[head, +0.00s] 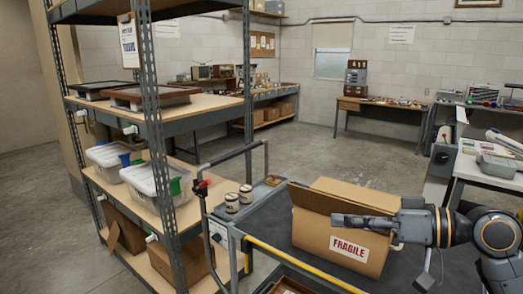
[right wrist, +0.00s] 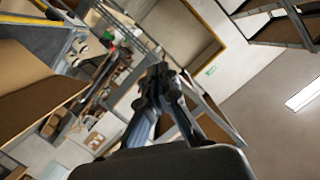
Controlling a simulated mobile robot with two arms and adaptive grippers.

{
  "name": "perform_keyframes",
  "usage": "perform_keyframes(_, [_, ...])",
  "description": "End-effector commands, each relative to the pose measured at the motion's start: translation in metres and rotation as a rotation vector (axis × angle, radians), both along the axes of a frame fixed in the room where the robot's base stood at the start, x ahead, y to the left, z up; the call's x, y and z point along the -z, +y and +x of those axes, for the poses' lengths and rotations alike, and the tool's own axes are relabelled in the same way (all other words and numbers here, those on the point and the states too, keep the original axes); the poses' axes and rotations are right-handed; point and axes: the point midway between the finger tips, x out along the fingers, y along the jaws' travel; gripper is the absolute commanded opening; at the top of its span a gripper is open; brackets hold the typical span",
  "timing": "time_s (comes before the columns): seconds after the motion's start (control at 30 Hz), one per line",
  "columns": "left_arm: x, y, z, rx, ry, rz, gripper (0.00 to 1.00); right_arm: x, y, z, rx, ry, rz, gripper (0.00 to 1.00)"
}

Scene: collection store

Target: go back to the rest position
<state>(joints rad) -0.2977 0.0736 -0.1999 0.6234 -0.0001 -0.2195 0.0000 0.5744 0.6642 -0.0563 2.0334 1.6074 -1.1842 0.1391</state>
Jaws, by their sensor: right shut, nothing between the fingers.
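My right gripper (head: 362,222) comes in from the right in the head view, held level in front of a cardboard box marked FRAGILE (head: 345,250). Its fingers are together and hold nothing. In the right wrist view the gripper (right wrist: 163,72) points up the picture, its fingertips close together. I cannot tell whether it touches the box. The box stands on a dark cart (head: 275,222), with its top flaps partly raised. My left gripper is in neither view.
A metal shelf rack (head: 165,190) with lidded bins (head: 150,180) stands at the left. Small jars (head: 232,202) sit on the cart. A white table (head: 485,168) is at the right. Open concrete floor (head: 330,160) lies behind the cart.

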Motion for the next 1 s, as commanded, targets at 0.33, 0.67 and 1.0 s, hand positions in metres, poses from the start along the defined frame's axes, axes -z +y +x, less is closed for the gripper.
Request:
perform_keyframes(0.33, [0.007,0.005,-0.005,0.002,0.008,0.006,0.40,0.055,-0.020,0.046,0.136,0.076,0.031,0.00])
perform_keyframes(0.67, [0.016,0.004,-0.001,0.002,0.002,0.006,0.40,0.164,-0.054,0.097,0.340,0.195,0.023,0.00])
perform_keyframes(1.0, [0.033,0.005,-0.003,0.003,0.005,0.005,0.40,0.405,-0.107,0.102,0.633,0.402,-0.148,0.00])
